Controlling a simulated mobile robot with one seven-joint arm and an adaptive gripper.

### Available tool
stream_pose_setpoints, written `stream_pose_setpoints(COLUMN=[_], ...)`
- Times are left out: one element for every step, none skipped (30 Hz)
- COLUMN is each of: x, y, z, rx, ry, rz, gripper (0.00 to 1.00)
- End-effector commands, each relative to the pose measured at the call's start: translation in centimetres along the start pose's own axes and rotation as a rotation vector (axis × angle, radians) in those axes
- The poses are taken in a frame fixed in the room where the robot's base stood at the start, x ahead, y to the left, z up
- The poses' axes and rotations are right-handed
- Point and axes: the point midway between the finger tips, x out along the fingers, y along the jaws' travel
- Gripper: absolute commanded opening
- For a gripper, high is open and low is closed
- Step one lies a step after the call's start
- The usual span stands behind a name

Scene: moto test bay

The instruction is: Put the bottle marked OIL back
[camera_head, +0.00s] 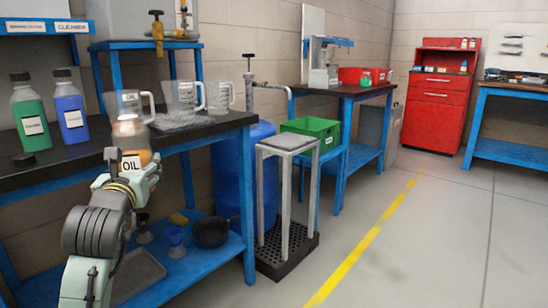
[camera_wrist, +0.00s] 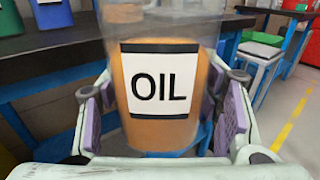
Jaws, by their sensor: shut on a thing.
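The bottle marked OIL (camera_head: 131,140) is clear, with amber liquid and a white label. My gripper (camera_head: 132,172) is shut on it and holds it upright in front of the workbench's front edge. In the wrist view the OIL bottle (camera_wrist: 160,90) fills the middle, with a purple-padded finger on each side of its lower part. Its top is cut off there.
A blue drum (camera_head: 232,175) and a metal stand (camera_head: 288,143) are to the right. The floor (camera_head: 440,240) is clear.

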Motion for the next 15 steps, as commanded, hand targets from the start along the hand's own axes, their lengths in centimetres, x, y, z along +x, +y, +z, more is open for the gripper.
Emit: stream_pose_setpoints(x=[0.8,1.2,1.9,2.4,2.8,3.4,3.8,4.2,4.6,4.9,5.1,5.4,5.7,5.8,6.0], y=[-0.3,-0.5,-0.8,-1.1,-1.3,-1.6,-1.9,-2.1,-2.5,-2.7,-3.0,-3.5,-3.8,-4.2,-4.7], z=[-1.6,-2.6,-4.0,-5.1,-6.2,-7.7,-8.8,-9.9,-11.4,-12.6,-13.7,-15.2,-16.4,-17.7,-19.3], rx=[0.001,0.002,0.003,0.002,0.002,0.002,0.002,0.003,0.003,0.003,0.003,0.004,0.005,0.007,0.007], ry=[0.004,0.004,0.004,0.005,0.005,0.005,0.004,0.004,0.004,0.005,0.005,0.005,0.005,0.005,0.004], rz=[0.023,0.039,0.062,0.080,0.100,0.126,0.146,0.164,0.190,0.209,0.228,0.251,0.270,0.288,0.311], gripper=[0.11,0.11,0.11,0.11,0.11,0.11,0.11,0.11,0.11,0.11,0.11,0.11,0.11,0.11,0.11])
